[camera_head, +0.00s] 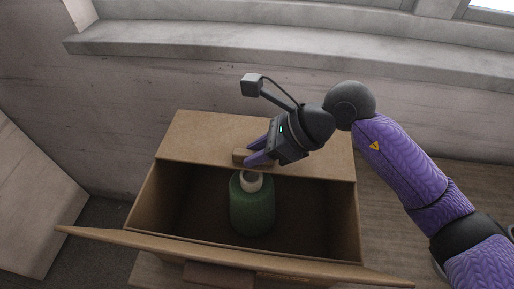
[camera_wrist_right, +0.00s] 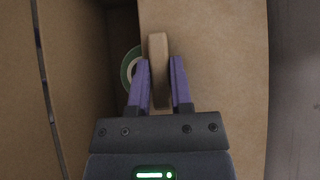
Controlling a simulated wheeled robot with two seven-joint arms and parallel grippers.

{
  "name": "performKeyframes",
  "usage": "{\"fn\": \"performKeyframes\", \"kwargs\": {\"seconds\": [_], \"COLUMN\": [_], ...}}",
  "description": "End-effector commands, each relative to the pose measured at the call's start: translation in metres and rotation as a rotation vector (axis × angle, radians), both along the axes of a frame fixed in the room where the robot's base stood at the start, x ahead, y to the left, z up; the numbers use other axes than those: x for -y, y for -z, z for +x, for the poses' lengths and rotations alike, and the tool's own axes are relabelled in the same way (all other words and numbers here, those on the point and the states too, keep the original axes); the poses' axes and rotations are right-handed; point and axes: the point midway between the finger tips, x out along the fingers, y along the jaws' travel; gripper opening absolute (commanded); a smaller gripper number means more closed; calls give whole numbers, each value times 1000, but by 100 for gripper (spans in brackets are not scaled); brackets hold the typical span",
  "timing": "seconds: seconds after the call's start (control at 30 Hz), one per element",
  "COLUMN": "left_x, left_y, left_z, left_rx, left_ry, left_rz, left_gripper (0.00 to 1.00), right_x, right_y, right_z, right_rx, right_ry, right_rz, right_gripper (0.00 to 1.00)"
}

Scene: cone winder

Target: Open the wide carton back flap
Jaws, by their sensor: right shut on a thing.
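The wide brown carton (camera_head: 140,204) is open at its front half. Its back flap (camera_head: 205,130) covers the rear part and looks nearly flat; I cannot tell whether it is slightly raised. The flap also shows in the wrist view (camera_wrist_right: 215,55). A small block-like handle (camera_head: 239,156) sits near the flap's free edge. My right gripper (camera_head: 257,154) is shut on this handle, with its purple fingers on both sides of it in the wrist view (camera_wrist_right: 159,85). My left gripper is not in view.
The front flap (camera_head: 330,267) is swung out toward me. A wall (camera_head: 120,100) and a grey ledge (camera_head: 250,45) are behind the carton. Bare tabletop (camera_head: 385,225) shows at right.

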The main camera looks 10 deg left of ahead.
Motion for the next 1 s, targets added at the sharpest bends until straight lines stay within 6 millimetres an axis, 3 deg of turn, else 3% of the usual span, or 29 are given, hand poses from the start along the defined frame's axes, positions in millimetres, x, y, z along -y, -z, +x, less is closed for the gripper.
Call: {"fn": "performKeyframes", "kwargs": {"seconds": [0.37, 1.0], "left_x": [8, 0], "left_y": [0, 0], "left_z": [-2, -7], "left_rx": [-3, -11], "left_ry": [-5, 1], "left_rz": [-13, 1], "left_gripper": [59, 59], "right_x": [0, 0], "right_y": [0, 0], "right_z": [0, 0], "right_rx": [1, 1], "right_ry": [1, 1], "right_rz": [0, 0], "right_gripper": [0, 0]}}
